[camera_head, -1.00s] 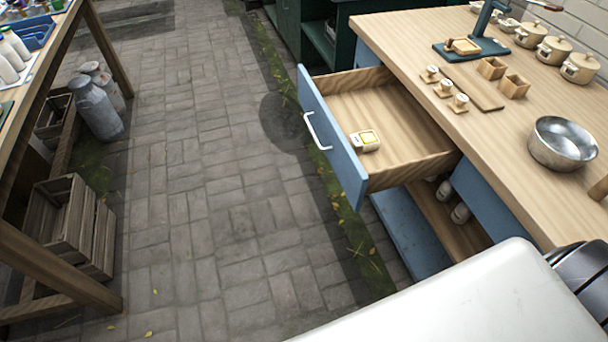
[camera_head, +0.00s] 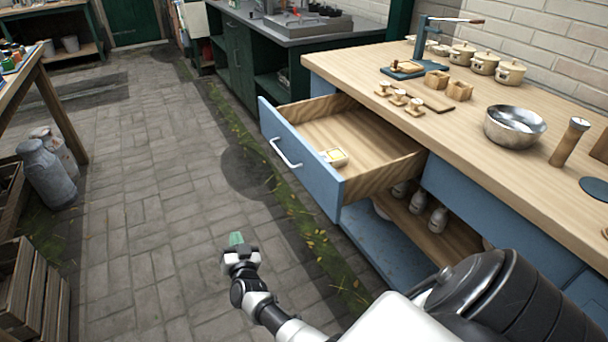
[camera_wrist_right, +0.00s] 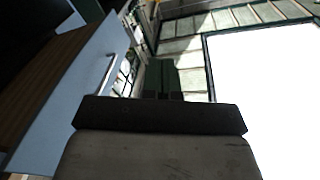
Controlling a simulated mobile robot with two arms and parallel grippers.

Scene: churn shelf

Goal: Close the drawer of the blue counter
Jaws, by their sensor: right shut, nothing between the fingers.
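The blue counter (camera_head: 470,208) with its wooden top stands at the right. Its drawer (camera_head: 318,140) is pulled far out, with a blue front and a pale bar handle (camera_head: 285,153). In the right wrist view the drawer front (camera_wrist_right: 75,90) and handle (camera_wrist_right: 106,74) show at the left, tilted. My left gripper is not in view.
The countertop (camera_head: 460,135) holds a steel bowl (camera_head: 515,125), wooden cups, a board and several lidded pots. Milk cans (camera_head: 47,172) and a crate (camera_head: 28,285) are at the left. The paved floor between is clear.

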